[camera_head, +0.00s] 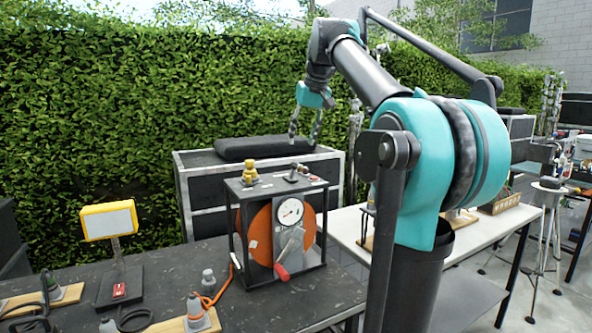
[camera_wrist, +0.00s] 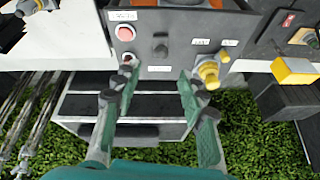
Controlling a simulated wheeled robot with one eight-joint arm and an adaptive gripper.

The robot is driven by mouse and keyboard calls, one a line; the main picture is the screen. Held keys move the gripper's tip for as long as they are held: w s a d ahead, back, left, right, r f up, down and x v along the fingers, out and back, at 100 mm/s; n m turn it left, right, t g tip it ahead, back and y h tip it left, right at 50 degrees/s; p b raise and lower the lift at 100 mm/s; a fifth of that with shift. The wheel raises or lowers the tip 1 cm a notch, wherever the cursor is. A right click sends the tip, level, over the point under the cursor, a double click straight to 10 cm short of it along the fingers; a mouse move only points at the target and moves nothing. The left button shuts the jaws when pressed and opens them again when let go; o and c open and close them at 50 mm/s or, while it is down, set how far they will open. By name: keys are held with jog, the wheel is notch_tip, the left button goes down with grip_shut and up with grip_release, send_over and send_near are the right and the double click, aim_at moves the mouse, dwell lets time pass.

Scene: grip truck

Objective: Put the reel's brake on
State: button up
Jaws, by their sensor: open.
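The reel (camera_head: 262,235) is an orange disc in a black box frame on the dark table, with a round white gauge (camera_head: 290,212) and a red-handled crank (camera_head: 282,271) on its front. Its top panel carries a yellow fitting (camera_head: 249,173), also in the wrist view (camera_wrist: 208,72), a dark knob (camera_wrist: 160,50), a red button (camera_wrist: 125,32) and a small grey-and-red control (camera_wrist: 127,61). The labels are too small to read, so I cannot tell which control is the brake. My gripper (camera_head: 303,138) is open and empty above the panel, its fingers (camera_wrist: 158,80) spread.
A yellow work lamp (camera_head: 109,220) stands left of the reel. An orange cable (camera_head: 219,287) and plugs on a wooden board lie in front. A black case (camera_head: 190,203) with a dark pad stands behind, before a hedge. A white table (camera_head: 345,222) is at right.

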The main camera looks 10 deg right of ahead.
aim_at(294, 169)
jog(key=x, duration=1.2)
jog(key=shift+w+f, duration=0.1)
jog(key=shift+f, duration=0.05)
grip_shut()
